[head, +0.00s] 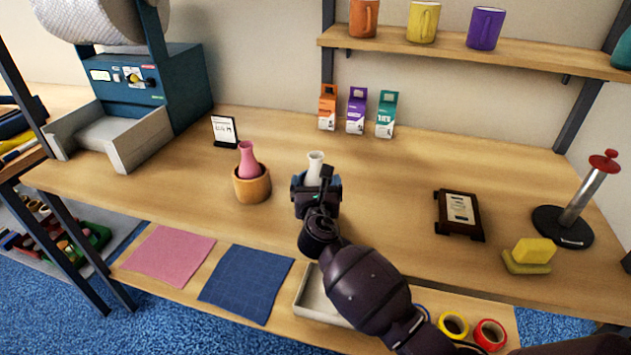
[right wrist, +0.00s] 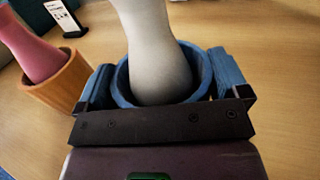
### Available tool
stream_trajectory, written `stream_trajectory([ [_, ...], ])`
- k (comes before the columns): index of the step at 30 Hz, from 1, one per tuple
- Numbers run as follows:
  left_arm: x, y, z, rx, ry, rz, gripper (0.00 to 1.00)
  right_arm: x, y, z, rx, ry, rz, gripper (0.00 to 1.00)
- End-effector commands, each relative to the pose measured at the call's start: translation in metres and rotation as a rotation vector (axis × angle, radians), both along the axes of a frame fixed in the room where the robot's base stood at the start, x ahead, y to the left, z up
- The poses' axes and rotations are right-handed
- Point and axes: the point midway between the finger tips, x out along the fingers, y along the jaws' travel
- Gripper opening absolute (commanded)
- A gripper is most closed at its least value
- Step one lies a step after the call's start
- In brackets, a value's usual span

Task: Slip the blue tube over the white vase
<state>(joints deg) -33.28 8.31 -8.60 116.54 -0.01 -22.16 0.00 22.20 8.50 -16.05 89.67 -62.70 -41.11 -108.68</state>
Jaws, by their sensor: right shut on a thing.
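The white vase (head: 316,168) stands on the workbench near the middle of the head view, its neck showing above my right gripper (head: 316,188). In the right wrist view the vase (right wrist: 155,50) rises out of the blue tube (right wrist: 122,88), whose rim goes around the vase's lower body. My right gripper is shut on the blue tube, one finger on each side of it. In the head view the gripper mostly hides the tube. The tube's bottom edge is hidden, so I cannot tell if it touches the bench. My left gripper is not in view.
A pink vase (head: 247,160) stands inside an orange-brown tube (head: 252,187) just left. A small sign (head: 224,130), several small cartons (head: 356,112), a framed card (head: 460,212) and a spindle stand (head: 565,225) are farther off. Bench around the vase is clear.

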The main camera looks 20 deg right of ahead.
Motion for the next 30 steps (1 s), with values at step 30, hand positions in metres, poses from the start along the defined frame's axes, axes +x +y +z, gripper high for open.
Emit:
stream_trajectory([
  [30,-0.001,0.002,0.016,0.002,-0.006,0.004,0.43,0.0,0.0,0.026,0.001,-0.004,0.0,1.0],
])
